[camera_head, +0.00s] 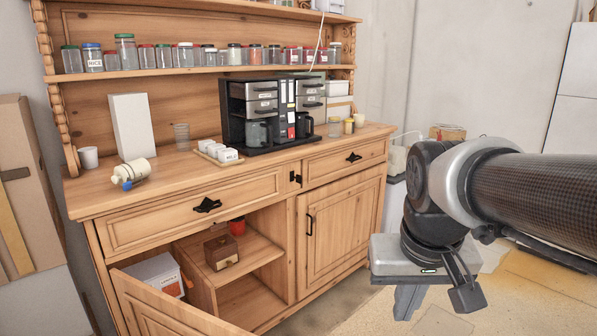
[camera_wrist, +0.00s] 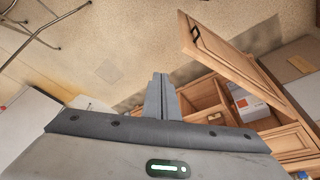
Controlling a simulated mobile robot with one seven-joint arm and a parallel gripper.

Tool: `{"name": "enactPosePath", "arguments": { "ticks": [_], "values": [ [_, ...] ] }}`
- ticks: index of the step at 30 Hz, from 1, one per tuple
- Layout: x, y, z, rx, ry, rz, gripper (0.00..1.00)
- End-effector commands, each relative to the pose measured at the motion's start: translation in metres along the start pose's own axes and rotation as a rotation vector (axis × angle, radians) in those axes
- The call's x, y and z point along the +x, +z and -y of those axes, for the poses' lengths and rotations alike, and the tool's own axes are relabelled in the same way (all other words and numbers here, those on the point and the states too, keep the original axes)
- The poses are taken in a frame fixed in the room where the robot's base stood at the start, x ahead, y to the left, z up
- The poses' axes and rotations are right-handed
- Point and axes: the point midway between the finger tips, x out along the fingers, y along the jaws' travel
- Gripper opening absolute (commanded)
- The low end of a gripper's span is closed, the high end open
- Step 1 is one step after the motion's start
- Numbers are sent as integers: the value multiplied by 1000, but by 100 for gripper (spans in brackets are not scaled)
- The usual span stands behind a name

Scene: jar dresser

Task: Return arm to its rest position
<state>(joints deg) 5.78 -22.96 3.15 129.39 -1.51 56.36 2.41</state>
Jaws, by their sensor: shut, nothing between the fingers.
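My arm reaches in from the right in the head view, bent at the wrist, with my gripper (camera_head: 408,302) hanging below the grey hand and clear of the furniture. In the wrist view my gripper (camera_wrist: 160,80) has its two fingers together, shut with nothing between them. The wooden dresser (camera_head: 120,200) stands to the left of my gripper. Its lower left door (camera_head: 160,305) hangs open, and the same door shows in the wrist view (camera_wrist: 225,60). The fingertips are cut off in neither view, but are seen from behind in the wrist view.
Inside the open cupboard are a small wooden box (camera_head: 221,252), a red pot (camera_head: 237,226) and a white box (camera_head: 158,272). Metal chair legs (camera_wrist: 45,30) show at upper left. Floor between is bare.

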Motion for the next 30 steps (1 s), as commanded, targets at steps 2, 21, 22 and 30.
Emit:
{"name": "enactPosePath", "arguments": {
  "ticks": [2,21,22,30],
  "values": [
    [-8,16,4,-16,-13,-51,0],
    [-95,37,12,-64,-64,-192,0],
    [-102,35,12,-64,-64,-192,0],
    [-174,13,10,-64,-64,-192,0]
  ]
}}
